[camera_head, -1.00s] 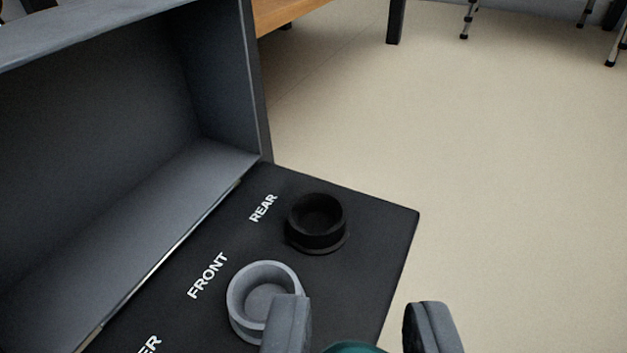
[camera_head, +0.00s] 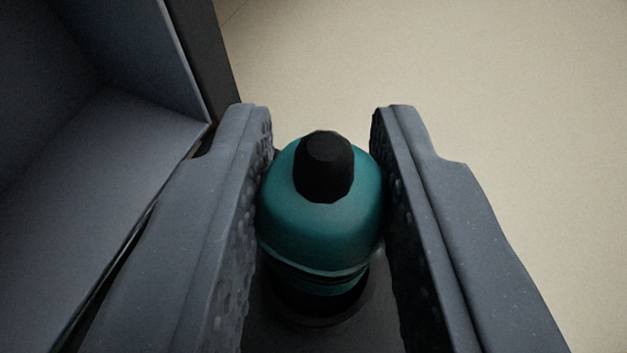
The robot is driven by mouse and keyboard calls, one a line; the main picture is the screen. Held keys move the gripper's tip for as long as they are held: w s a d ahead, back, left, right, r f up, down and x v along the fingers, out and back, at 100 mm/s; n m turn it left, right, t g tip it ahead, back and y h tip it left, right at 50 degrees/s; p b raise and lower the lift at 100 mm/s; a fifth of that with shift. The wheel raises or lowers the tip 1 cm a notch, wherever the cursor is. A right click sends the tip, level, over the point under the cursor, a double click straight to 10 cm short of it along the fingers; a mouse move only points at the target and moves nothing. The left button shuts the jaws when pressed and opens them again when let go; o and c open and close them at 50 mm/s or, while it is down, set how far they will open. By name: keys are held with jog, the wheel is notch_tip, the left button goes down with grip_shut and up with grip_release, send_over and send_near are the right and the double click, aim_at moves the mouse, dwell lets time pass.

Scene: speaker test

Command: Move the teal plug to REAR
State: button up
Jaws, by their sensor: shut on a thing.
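The teal plug (camera_head: 325,225) is a rounded body with a black knob on top, upright in the middle of the view. My gripper (camera_head: 322,135) is shut on it, one grey padded finger at each side. Below the plug is a dark round socket (camera_head: 322,318), close to the far end of the grey box; its label is out of view. The plug's lower end is in or just over this socket; I cannot tell how deep it sits.
The open grey box (camera_head: 150,130) stands close on the left, near my left finger. Pale floor (camera_head: 480,100) lies clear to the right and beyond. The dark panel around the socket is mostly hidden by my fingers.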

notch_tip(320, 180, down, 2)
jog(key=shift+b, duration=0.3)
jog(key=shift+r, duration=0.1)
jog(key=o, duration=1)
jog(key=shift+s+r, duration=0.1)
jog(key=shift+s, duration=0.05)
jog(key=p+v, duration=0.2)
jog(key=v, duration=0.8)
jog(key=shift+s+a, duration=0.15)
jog(key=shift+s, duration=0.1)
jog(key=shift+s+r+p, duration=0.3)
jog(key=shift+s, duration=0.25)
